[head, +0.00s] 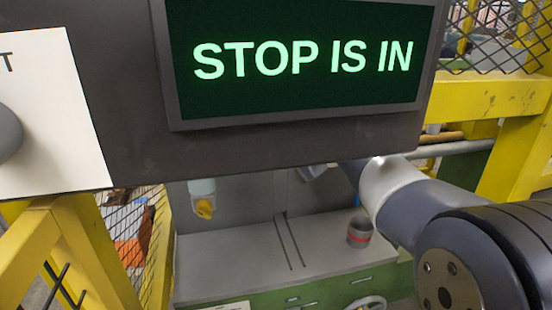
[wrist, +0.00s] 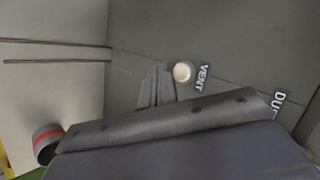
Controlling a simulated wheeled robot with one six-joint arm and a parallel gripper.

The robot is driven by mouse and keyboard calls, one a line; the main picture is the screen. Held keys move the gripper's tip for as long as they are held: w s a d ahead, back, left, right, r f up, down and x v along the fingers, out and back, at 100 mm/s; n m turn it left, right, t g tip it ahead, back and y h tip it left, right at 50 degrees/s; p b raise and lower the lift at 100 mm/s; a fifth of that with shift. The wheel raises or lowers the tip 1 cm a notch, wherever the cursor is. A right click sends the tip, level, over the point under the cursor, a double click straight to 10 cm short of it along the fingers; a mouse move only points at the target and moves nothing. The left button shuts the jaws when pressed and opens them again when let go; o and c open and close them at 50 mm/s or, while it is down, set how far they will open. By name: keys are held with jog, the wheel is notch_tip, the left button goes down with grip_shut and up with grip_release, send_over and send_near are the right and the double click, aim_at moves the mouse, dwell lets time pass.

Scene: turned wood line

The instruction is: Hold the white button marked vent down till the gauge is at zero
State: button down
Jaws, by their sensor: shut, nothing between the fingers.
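The white button (wrist: 182,72) is round and sits on a grey panel in the wrist view. A label reading VENT (wrist: 203,77) is just to its right. My gripper (wrist: 157,72) is shut and empty, with its fingertips just left of the button in the picture. I cannot tell whether they touch the panel, and the button's face is uncovered. No gauge shows in either view. In the head view my arm reaches behind the dark screen housing, which hides the button.
A screen (head: 305,60) reading STOP IS IN blocks much of the head view. Below it a grey bench (head: 235,265) has a dark cup with a red band (head: 360,232); it also shows in the wrist view (wrist: 45,145). Yellow guard frames (head: 85,250) stand at the sides.

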jog(key=s, duration=0.2)
jog(key=s+b, duration=0.1)
jog(key=s, duration=0.1)
jog(key=shift+d, duration=0.4)
jog(key=shift+w, duration=0.15)
jog(key=shift+s+d+b, duration=0.2)
jog(key=shift+s+b, duration=0.25)
jog(key=shift+s, duration=0.55)
jog(key=shift+s+d+b, duration=0.15)
jog(key=shift+s+b, duration=0.3)
jog(key=shift+s, duration=0.55)
jog(key=shift+w, duration=0.1)
